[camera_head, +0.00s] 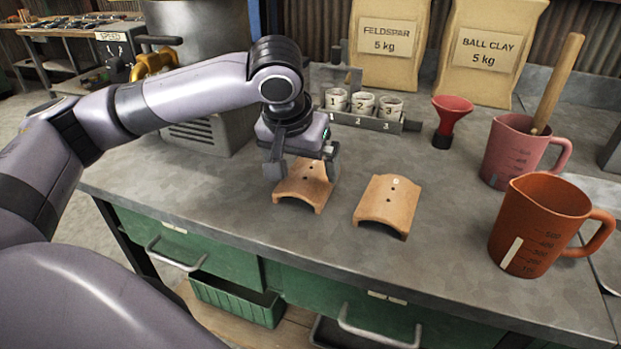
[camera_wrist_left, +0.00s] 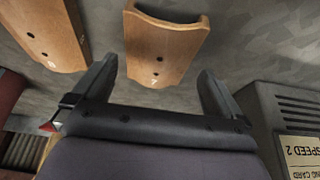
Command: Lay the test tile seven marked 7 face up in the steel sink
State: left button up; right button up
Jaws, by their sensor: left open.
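Test tile seven (camera_head: 303,188) is an arched tan clay tile with small holes, resting on the grey worktop. In the left wrist view its mark 7 shows on the tile (camera_wrist_left: 160,45), facing up. In the left wrist view the tile lies ahead, between the open fingers (camera_wrist_left: 157,75), with gaps on both sides. I see no grip on it. The steel sink cannot be clearly made out. My right gripper is out of view.
A second arched tile (camera_head: 387,204) lies to the right, its mark probably 8. Numbered cups (camera_head: 363,103), a red funnel (camera_head: 452,118), a pink jug (camera_head: 510,155) and an orange jug (camera_head: 535,225) stand around. A grey machine (camera_head: 210,125) is close on the left.

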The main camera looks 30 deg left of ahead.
aim_at(307, 175)
pick_arm(q)
jog(key=x, duration=0.4)
jog(key=shift+w+f+b, duration=0.1)
jog(key=shift+w+b, duration=0.05)
jog(key=shift+b, duration=0.2)
jog(key=c, duration=1)
jog(key=shift+o, duration=0.2)
